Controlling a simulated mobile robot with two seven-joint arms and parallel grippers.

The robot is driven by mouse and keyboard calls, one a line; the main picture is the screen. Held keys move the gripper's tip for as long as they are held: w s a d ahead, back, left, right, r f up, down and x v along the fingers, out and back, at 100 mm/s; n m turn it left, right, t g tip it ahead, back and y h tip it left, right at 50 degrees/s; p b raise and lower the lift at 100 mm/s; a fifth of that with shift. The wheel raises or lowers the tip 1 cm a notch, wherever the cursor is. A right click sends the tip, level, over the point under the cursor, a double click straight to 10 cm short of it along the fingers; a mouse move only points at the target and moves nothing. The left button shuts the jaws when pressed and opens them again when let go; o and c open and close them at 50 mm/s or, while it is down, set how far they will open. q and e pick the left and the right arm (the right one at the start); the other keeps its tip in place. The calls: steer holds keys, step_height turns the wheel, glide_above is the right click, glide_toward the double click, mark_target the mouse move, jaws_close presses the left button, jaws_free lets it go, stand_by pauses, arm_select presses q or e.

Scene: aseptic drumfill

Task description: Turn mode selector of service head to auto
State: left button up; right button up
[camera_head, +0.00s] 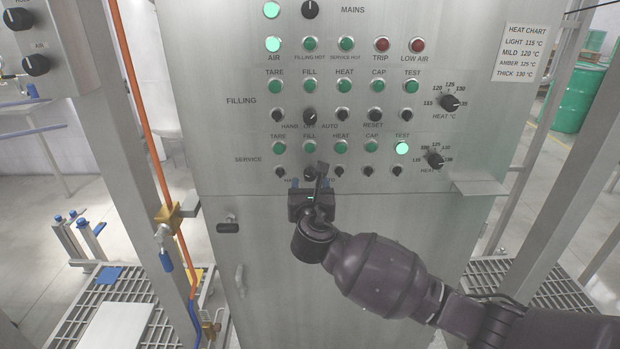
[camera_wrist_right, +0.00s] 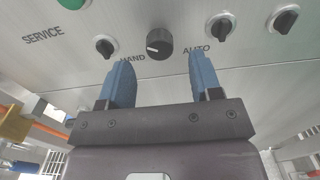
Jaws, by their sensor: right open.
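The mode selector of the service head is a round dark knob (camera_wrist_right: 159,43) between the HAND and AUTO labels, right of the word SERVICE. Its pale mark sits on the left, HAND side. In the head view the selector (camera_head: 309,172) is partly hidden by my right gripper. My right gripper (camera_head: 309,183) is open in front of the panel's lower row. In the right wrist view its two blue fingers (camera_wrist_right: 161,78) stand apart, left and right of the knob and a little below it. They do not grip it. My left gripper is not in view.
Smaller black switches (camera_wrist_right: 220,27) flank the selector. The steel panel (camera_head: 215,120) also carries the filling row's selector (camera_head: 310,116), lamps and two heat dials (camera_head: 435,160). A small steel shelf (camera_head: 480,187) juts out at right. An orange pipe (camera_head: 140,100) runs down at left.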

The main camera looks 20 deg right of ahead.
mark_target(310, 178)
steer(key=shift+x, duration=1.75)
steer(key=c, duration=0.9)
